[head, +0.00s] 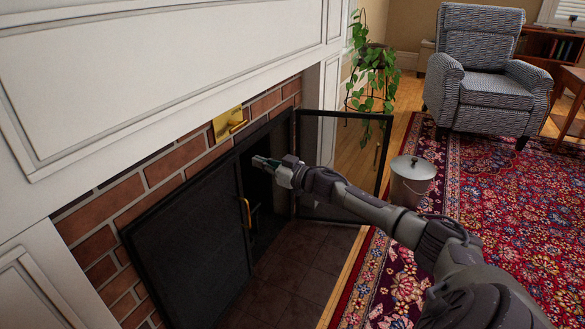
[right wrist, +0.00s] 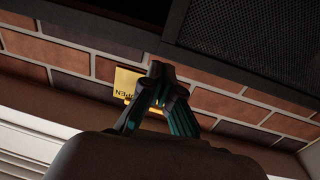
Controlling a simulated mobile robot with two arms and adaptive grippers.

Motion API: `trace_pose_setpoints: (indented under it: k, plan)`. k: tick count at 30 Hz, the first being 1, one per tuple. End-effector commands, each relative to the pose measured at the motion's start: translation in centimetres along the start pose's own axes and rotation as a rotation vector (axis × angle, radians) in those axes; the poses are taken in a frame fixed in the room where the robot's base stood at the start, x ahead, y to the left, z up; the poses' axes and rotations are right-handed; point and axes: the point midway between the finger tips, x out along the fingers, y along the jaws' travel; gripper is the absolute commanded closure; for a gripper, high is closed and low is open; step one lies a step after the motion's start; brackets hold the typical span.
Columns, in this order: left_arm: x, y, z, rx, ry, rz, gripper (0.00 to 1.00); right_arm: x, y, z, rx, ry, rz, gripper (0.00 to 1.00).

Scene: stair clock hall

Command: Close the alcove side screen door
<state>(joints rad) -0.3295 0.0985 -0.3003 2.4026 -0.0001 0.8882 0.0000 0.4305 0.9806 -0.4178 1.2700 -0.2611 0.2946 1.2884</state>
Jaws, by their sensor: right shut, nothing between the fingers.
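The fireplace screen has two dark framed mesh doors. The right door (head: 386,150) stands open, swung out from the fireplace over the hearth; I take it as the alcove side screen door. The left door (head: 190,245) looks closed across the left part of the opening, with a brass handle (head: 246,212) at its right edge. My right gripper (head: 262,163) is shut and empty, in front of the dark gap between the doors. It also shows shut in the right wrist view (right wrist: 160,80). My arm hides part of the open door. My left gripper is not in view.
A brass plate (head: 227,124) is on the brick surround; the right wrist view shows it lettered OPEN (right wrist: 127,84). A lidded metal bucket (head: 410,185) stands beside the open door. A plant (head: 372,72) and a patterned armchair (head: 482,75) are farther back. The rug (head: 500,200) has free room.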

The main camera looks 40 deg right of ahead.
Motion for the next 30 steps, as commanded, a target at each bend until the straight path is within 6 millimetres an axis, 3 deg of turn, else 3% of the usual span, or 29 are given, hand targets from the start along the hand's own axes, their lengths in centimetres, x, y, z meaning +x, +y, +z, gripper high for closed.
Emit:
trace_pose_setpoints:
  k: [15,30]
  plan:
    - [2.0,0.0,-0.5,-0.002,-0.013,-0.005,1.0,-7.3,0.5,0.1,-0.001,-0.005,-0.004,1.0]
    - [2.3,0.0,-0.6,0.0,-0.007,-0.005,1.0,-8.3,0.6,0.1,-0.002,-0.003,-0.004,1.0]
